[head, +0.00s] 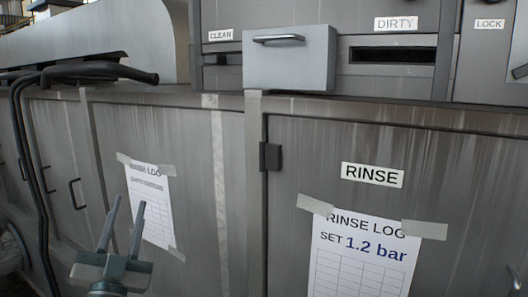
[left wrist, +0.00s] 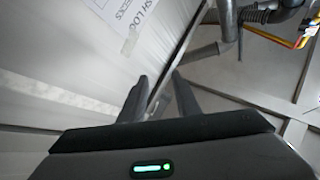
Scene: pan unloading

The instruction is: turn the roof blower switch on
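No roof blower switch can be made out in either view. My left gripper (head: 129,201) is at the lower left of the head view, in front of the grey metal panels and near a taped log sheet (head: 150,205). Its two fingers point up and stand apart with nothing between them. In the left wrist view the fingers (left wrist: 160,76) also show apart and empty, beside the pale panel wall. My right gripper is not in view.
A RINSE label (head: 372,175) and a rinse log (head: 360,260) are on the right door. Black hoses (head: 25,150) hang at left. Pipes (left wrist: 225,30) show in the wrist view.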

